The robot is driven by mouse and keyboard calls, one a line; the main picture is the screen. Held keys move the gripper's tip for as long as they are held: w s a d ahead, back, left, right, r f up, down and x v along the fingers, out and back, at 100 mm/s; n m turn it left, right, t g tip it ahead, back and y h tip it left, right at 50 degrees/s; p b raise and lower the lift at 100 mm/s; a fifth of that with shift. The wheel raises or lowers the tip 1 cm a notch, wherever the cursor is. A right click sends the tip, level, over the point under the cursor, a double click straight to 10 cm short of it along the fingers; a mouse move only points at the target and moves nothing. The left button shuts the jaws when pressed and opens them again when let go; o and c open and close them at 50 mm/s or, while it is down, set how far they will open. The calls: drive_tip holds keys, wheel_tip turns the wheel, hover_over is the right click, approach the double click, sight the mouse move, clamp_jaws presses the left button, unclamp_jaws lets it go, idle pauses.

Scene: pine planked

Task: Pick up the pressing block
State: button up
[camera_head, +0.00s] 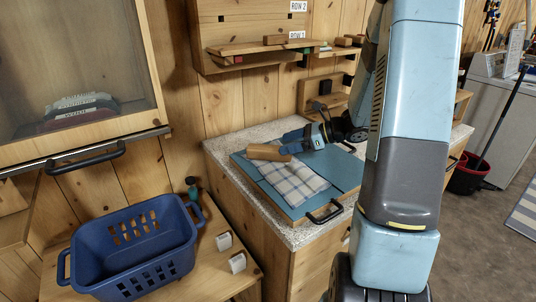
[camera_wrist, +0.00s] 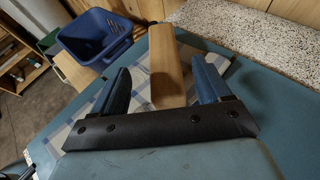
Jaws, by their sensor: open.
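The pressing block (camera_head: 268,152) is a plain light-brown wooden block. It lies at the far edge of a blue-and-white checked cloth (camera_head: 292,186) on a blue board (camera_head: 335,172). My gripper (camera_head: 287,147) comes in from the right, low over the board, with its fingers at the block's right end. In the wrist view the block (camera_wrist: 166,60) runs between the two blue fingers of my gripper (camera_wrist: 161,72). The fingers stand apart, with a visible gap on each side of the block. The block's near end is partly hidden by the gripper's dark bar.
A blue basket (camera_head: 133,250) stands on a lower wooden surface at left. A speckled counter (camera_head: 236,138) surrounds the board, with a black handle (camera_head: 324,212) at the board's near corner. A wall shelf (camera_head: 262,48) hangs behind. A glazed cabinet (camera_head: 85,160) is at upper left.

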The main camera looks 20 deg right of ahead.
sight(272, 147)
drive_tip(key=shift+x, duration=2.9)
drive_tip(key=shift+w+d+f, duration=0.1)
drive_tip(key=shift+w+d, duration=0.05)
drive_tip(key=shift+c, duration=0.4)
clamp_jaws()
